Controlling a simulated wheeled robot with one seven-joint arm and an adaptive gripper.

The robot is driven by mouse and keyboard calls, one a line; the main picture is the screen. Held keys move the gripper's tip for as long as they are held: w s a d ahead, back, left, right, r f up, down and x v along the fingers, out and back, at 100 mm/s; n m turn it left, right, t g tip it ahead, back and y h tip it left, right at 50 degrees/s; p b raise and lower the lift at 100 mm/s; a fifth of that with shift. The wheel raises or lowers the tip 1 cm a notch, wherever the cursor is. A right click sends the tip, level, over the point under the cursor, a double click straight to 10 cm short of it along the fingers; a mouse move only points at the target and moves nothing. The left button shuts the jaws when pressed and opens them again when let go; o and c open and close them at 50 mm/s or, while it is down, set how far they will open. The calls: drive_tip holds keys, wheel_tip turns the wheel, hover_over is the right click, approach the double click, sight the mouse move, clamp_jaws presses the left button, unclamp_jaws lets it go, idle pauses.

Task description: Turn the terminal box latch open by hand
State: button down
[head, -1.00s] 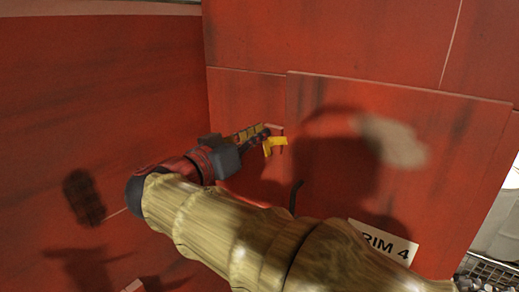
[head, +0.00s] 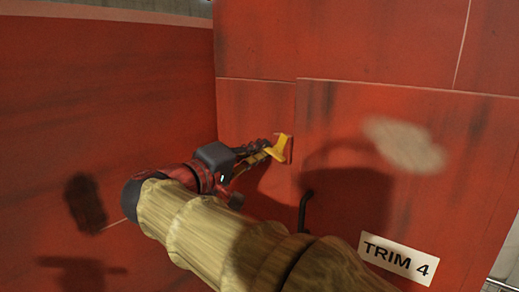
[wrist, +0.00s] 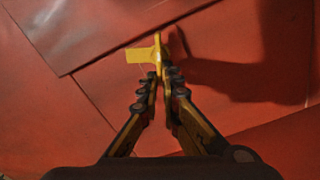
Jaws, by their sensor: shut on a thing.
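The yellow latch (head: 281,148) sits on the red wall, at the left edge of a raised red panel (head: 450,165). In the wrist view the latch (wrist: 141,55) shows a flat tab reaching left and a narrow upright part between the fingertips. My gripper (head: 268,151) reaches the latch from the left, and its fingers are shut on it. In the wrist view my gripper (wrist: 162,74) has its tips together on the latch's near end. The latch's base is partly hidden by the fingers.
A white TRIM 4 label (head: 398,259) is on the lower part of the panel. A dark bent handle (head: 304,210) stands out below the latch, close to my arm. A red side wall (head: 100,130) rises at the left. A pale patch (head: 405,144) marks the panel.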

drive_tip(key=shift+f+n+p, duration=0.15)
drive_tip(key=shift+n, duration=0.95)
drive_tip(key=shift+f+n+p, duration=0.1)
drive_tip(key=shift+n+p, duration=0.05)
drive_tip(key=shift+n, duration=0.95)
drive_tip(key=c, duration=2)
unclamp_jaws()
drive_tip(key=shift+f, duration=0.1)
drive_tip(key=shift+c, duration=0.2)
drive_tip(key=shift+w+d+f, duration=0.1)
drive_tip(key=shift+w, duration=0.2)
drive_tip(key=v, duration=1.2)
drive_tip(key=shift+f, duration=0.1)
